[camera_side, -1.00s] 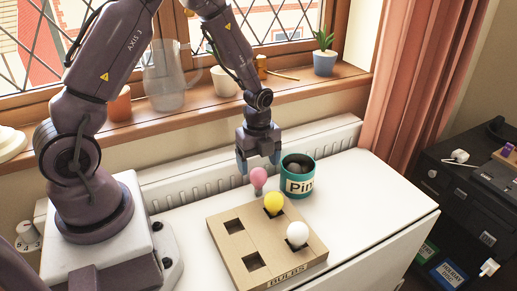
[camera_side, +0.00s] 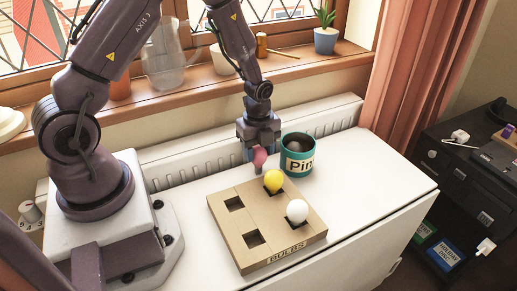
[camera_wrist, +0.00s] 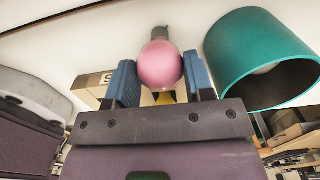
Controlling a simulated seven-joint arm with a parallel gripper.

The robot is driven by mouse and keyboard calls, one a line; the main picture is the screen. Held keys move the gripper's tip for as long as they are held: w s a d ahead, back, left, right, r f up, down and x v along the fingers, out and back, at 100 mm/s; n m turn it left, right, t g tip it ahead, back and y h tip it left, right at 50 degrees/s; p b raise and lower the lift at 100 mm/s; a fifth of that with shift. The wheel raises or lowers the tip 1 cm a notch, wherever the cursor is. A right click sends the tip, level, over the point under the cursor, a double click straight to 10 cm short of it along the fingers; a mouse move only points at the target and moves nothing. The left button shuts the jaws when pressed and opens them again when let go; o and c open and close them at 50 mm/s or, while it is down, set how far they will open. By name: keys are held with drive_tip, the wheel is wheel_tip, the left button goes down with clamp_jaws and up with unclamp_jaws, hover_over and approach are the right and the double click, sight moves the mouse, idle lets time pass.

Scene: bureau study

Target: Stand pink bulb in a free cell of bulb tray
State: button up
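The pink bulb (camera_side: 259,157) stands on the white table behind the tray, round end up. In the wrist view the bulb (camera_wrist: 160,65) sits between the blue finger pads, which meet its sides with no clear gap. My gripper (camera_side: 260,156) is shut on it from above. The bulb tray (camera_side: 240,222) is a tan block marked BULBS. A yellow bulb (camera_side: 274,181) fills its back right cell and a white bulb (camera_side: 297,211) its front right cell. The two left cells (camera_side: 234,204) are empty.
A teal pot (camera_side: 298,166) with a partly readable label stands close to the right of my gripper. A radiator (camera_side: 190,164) and windowsill (camera_side: 290,70) run behind the table. The white tabletop (camera_side: 365,180) is clear right of the pot.

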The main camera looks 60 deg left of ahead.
drive_tip(key=shift+r, duration=0.15)
drive_tip(key=shift+r, duration=4.85)
drive_tip(key=shift+w+d+r, duration=0.15)
drive_tip(key=shift+d+r, duration=0.05)
drive_tip(key=shift+d, duration=0.05)
drive_tip(key=s+d+m, duration=0.3)
drive_tip(key=s+d, duration=0.6)
drive_tip(key=s, duration=0.2)
wheel_tip(320, 180, down, 6)
drive_tip(key=shift+s+d+f, duration=0.1)
drive_tip(key=shift+f, duration=1.8)
